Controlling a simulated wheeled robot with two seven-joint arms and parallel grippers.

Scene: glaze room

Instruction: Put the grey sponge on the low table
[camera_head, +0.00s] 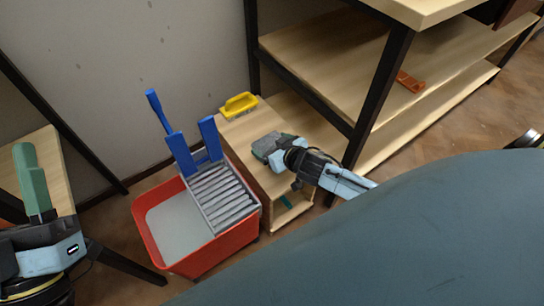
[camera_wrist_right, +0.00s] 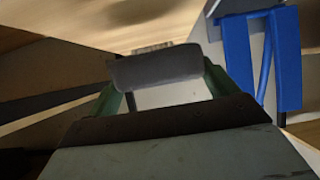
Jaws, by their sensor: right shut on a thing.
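The grey sponge (camera_wrist_right: 155,68) is a rounded grey block held between the green fingers of my right gripper (camera_wrist_right: 160,85) in the right wrist view. In the head view my right gripper (camera_head: 270,147) is over the light wooden top of a low, box-like table (camera_head: 262,178), with the sponge at its fingertips. I cannot tell whether the sponge touches the top. My left gripper (camera_head: 32,180) is at the left edge of the head view, its green fingers pointing up, away from the sponge; its opening is unclear.
A red bucket (camera_head: 148,238) with a grey wringer and blue handles (camera_head: 182,153) stands close left of the low table. A yellow object (camera_head: 239,104) sits at the table's far end. A black-framed shelf (camera_head: 330,62) rises on the right, with an orange piece (camera_head: 410,82) on it.

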